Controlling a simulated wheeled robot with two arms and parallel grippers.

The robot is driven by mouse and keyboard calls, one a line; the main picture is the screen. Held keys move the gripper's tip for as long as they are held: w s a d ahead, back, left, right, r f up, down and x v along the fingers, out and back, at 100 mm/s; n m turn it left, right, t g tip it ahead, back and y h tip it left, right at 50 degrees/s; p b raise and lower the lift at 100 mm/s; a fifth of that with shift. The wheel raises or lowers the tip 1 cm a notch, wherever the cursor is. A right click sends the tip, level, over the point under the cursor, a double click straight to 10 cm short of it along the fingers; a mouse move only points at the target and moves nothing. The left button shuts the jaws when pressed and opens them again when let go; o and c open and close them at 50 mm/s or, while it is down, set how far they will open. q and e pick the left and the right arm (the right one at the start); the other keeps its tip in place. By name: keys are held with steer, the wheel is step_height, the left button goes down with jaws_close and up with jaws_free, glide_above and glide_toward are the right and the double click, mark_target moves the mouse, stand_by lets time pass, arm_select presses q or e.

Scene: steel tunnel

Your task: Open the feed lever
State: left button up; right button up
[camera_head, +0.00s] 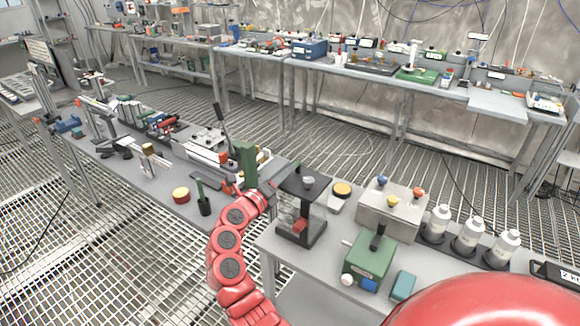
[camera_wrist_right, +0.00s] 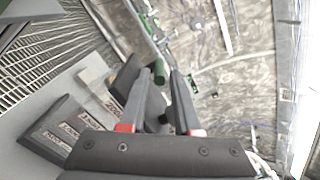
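A long lever with a black handle (camera_head: 220,117) rises, tilted, from the machine beside a green upright block (camera_head: 245,165) on the left bench. A second short black lever (camera_head: 377,238) stands on a green box (camera_head: 369,262) on the nearer bench. I cannot tell for sure which is the feed lever.
A grey box with coloured knobs (camera_head: 391,210) and several white bottles (camera_head: 468,236) stand further right. A dark green handle in a black base (camera_head: 204,205) is at left. Grated floor lies between benches.

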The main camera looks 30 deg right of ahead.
steer(key=shift+x, duration=1.45)
jaws_close()
